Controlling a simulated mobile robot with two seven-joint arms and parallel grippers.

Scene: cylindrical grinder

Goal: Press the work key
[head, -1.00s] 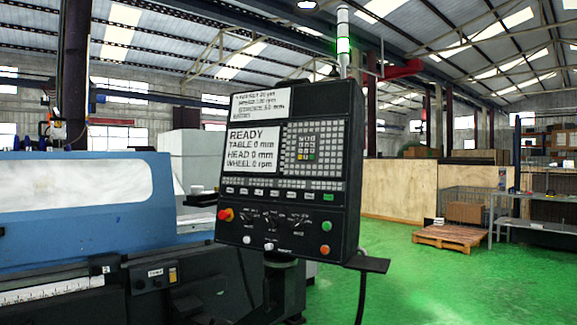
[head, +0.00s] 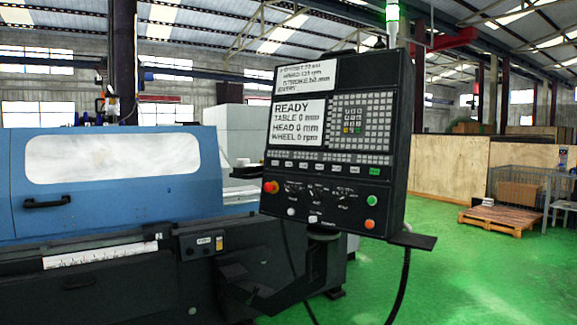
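The black control panel (head: 387,120) of the grinder stands upright on an arm in the middle of the head view. Its screen (head: 297,121) reads READY, TABLE 0 mm, HEAD 0 mm, WHEEL 0 rpm. A keypad (head: 361,121) of grey keys is right of the screen. Below is a row of small labelled keys (head: 319,168), the rightmost of them green (head: 375,171); their labels are too small to read, so I cannot tell which is the work key. Neither of my grippers is in view.
The blue grinder (head: 100,209) with a windowed cover fills the left. A dark shelf (head: 413,240) juts out at the panel's lower right. A pallet (head: 500,217) and wooden partition (head: 450,168) stand at the right. Green floor is clear between.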

